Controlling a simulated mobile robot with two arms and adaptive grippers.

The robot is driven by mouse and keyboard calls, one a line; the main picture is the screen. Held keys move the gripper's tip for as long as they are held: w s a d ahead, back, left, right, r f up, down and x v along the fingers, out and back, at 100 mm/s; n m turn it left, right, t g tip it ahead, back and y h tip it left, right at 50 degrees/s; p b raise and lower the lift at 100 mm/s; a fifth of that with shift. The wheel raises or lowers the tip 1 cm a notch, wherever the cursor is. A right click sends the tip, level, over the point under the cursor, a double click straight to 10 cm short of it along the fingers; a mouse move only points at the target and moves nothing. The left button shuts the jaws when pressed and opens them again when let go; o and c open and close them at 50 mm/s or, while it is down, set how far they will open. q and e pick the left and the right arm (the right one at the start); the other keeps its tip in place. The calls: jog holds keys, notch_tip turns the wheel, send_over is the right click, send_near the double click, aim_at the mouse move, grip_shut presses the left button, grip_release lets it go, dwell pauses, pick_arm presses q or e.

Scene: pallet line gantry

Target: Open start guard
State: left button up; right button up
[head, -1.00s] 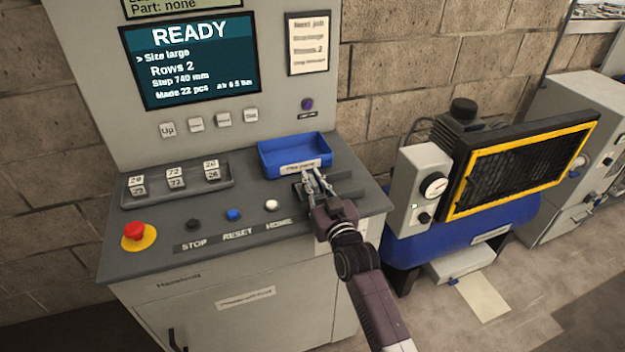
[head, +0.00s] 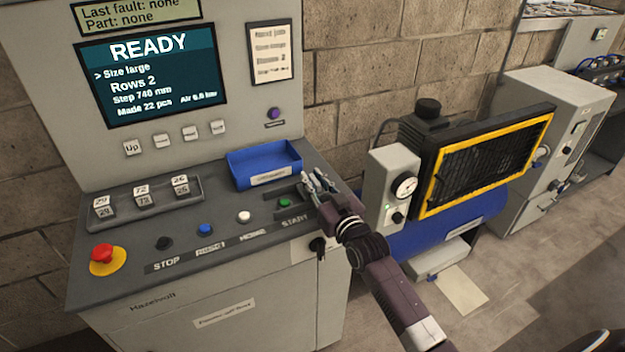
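The start button (head: 284,203) is green and shows uncovered in a dark recess on the sloping console, just above the START label (head: 294,221). My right gripper (head: 313,178) is low over the console, just right of the green button, at the right end of the recess. Its fingers hide part of that end. I cannot make out the start guard clearly there, nor whether the fingers touch it. The finger gap is too small to judge. My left gripper is not in view.
A blue tray (head: 264,168) stands behind the button. White, blue and black buttons and a red emergency stop (head: 103,254) lie to the left. The screen (head: 148,75) reads READY. A blue compressor (head: 430,228) with a yellow-edged grille stands close on the right.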

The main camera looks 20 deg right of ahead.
jog(key=shift+o, duration=1.1)
jog(key=s, duration=1.2)
jog(key=shift+d, duration=0.15)
